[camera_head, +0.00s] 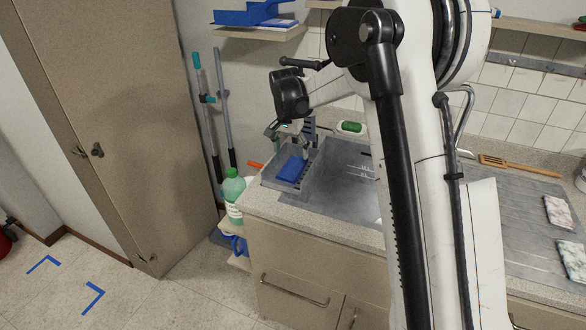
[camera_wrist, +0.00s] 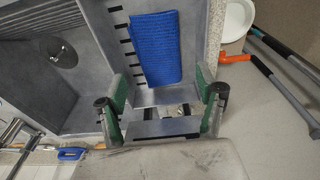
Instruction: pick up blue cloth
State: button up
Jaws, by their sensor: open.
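The blue cloth (camera_head: 292,169) lies folded in a small grey tray or basin section (camera_head: 305,181) at the left end of the sink counter. In the wrist view the blue cloth (camera_wrist: 156,48) lies flat, beyond and between my fingertips, near a row of dark slots. My gripper (camera_wrist: 162,104) is open, with its green-padded fingers spread and nothing between them. In the head view my gripper (camera_head: 297,137) hangs just above the cloth, partly hidden by my arm. I see no contact with the cloth.
A sink basin (camera_head: 345,180) adjoins the tray; its drain (camera_wrist: 63,54) shows in the wrist view. A green bottle (camera_head: 233,196) stands left of the counter. Long-handled tools (camera_head: 207,115) lean on the wall. A green sponge-like item (camera_head: 351,128) sits behind the sink.

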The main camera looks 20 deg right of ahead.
aim_at(293, 166)
jog(key=shift+w+d+f+p, duration=0.1)
jog(key=shift+d+f, duration=0.05)
jog(key=shift+f, duration=1)
jog(key=shift+w+d+f+p, duration=0.1)
jog(key=shift+f+p, duration=0.05)
jog(key=shift+f, duration=1)
jog(key=shift+w+d+f+p, duration=0.1)
jog(key=shift+d+f, duration=0.05)
jog(key=shift+f, duration=1)
jog(key=c, duration=1)
jog(key=shift+o, duration=0.2)
jog(key=shift+r, duration=0.15)
